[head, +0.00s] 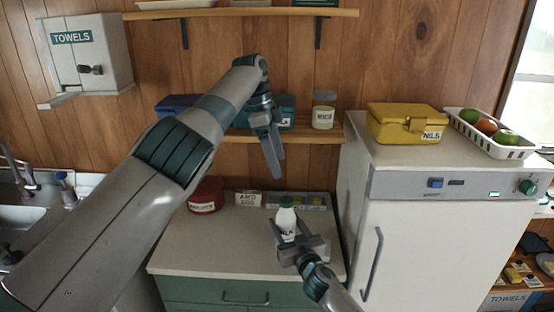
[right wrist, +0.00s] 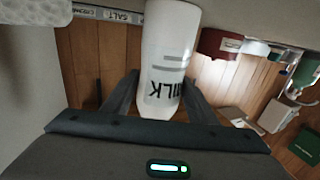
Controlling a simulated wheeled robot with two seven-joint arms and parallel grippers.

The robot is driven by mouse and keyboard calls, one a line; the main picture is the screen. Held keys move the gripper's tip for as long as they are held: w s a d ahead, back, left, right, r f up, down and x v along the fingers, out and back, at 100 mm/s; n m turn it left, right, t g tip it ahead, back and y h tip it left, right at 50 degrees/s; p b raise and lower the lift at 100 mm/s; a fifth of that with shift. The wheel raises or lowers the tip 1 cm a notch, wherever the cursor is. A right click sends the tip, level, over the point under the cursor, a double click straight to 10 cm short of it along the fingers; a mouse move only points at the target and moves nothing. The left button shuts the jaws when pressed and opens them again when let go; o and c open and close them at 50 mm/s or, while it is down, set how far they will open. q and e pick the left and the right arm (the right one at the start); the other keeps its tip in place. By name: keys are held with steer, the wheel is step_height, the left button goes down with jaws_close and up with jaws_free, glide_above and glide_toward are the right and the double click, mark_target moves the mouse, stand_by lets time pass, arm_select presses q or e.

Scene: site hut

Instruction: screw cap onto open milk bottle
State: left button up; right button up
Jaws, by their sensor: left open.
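The white milk bottle (head: 287,222) is upright above the right part of the counter, with a green cap (head: 286,201) at its top; I cannot tell how tightly it sits. My right gripper (head: 303,240) is shut on the bottle. My left gripper (head: 275,165) is open and empty, pointing down above and slightly left of the bottle, clear of the cap.
The counter (head: 222,245) has a red container (head: 205,195) and small boxes at the back. A wall shelf (head: 335,132) with a jar (head: 323,112) is close behind my left gripper. A white fridge (head: 425,215) stands right, carrying a yellow box (head: 392,124) and a fruit basket (head: 492,146).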

steer(key=shift+o, duration=0.8)
steer(key=b+v, duration=0.3)
steer(key=v, duration=1.4)
steer(key=shift+s, duration=0.25)
steer(key=shift+f, duration=0.1)
